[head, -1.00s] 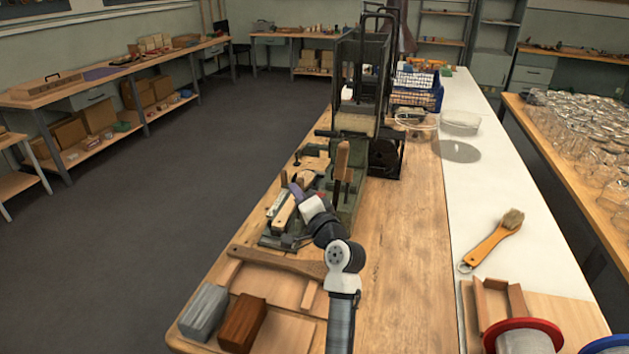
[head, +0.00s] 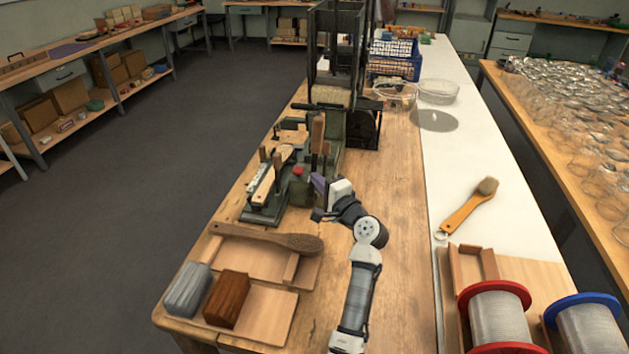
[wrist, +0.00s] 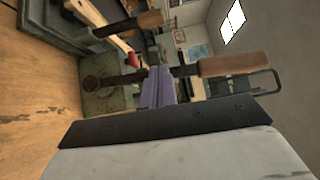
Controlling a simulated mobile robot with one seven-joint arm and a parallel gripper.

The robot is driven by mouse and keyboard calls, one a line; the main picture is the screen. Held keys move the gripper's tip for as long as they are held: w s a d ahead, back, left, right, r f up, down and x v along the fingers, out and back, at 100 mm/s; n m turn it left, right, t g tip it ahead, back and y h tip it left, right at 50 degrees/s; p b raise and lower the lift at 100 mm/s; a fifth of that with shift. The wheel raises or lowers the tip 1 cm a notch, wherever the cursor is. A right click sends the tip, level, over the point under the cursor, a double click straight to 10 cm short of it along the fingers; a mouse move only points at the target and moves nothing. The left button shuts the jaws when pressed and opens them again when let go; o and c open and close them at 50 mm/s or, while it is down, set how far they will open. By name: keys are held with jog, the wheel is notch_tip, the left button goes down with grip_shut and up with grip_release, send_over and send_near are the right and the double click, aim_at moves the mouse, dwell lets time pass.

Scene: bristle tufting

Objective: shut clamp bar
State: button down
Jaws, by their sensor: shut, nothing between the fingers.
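My gripper (head: 318,187) is at the right side of the green clamp fixture on the wooden bench. In the wrist view its purple fingers (wrist: 158,88) are shut together, with nothing between them. A dark lever with a wooden handle (wrist: 232,64) crosses just behind the fingertips; I cannot tell if they touch. In the head view a wooden handle (head: 317,133) stands upright from the fixture. The fixture's base (head: 262,213) carries a wooden-handled brush body (head: 263,187) and a red knob (head: 298,171). Which part is the clamp bar is unclear.
A wooden brush (head: 265,237) lies across a tray in front, near a grey block (head: 187,290) and a brown block (head: 227,299). A tall dark machine (head: 337,60) stands behind.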

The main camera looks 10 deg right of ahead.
aim_at(278, 174)
jog(key=w+a, duration=0.7)
jog(key=shift+w+r, duration=0.15)
jog(key=shift+w, duration=0.25)
